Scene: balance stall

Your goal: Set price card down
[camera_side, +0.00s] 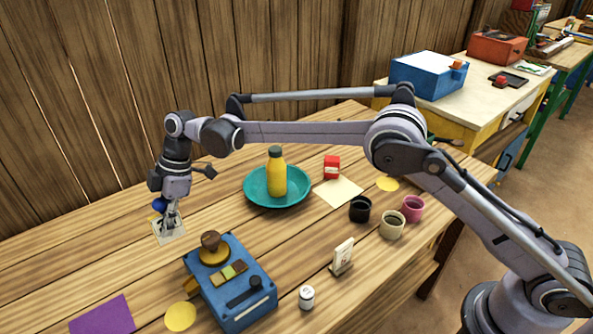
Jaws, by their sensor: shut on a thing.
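My gripper (171,222) points down over the left part of the wooden table, with its fingers closed together. A pale, squarish card (180,236) shows at the fingertips, and I take it as the price card in my grip. The fingers hide part of it. It is at or very near the tabletop; I cannot tell whether it touches. A small blue round thing (158,204) shows just behind the gripper, partly hidden.
A blue balance-like device (232,290) stands in front of the gripper. A small white stand-up card (342,257), several cups and a purple sheet (103,316) are around. Table left of the gripper is clear.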

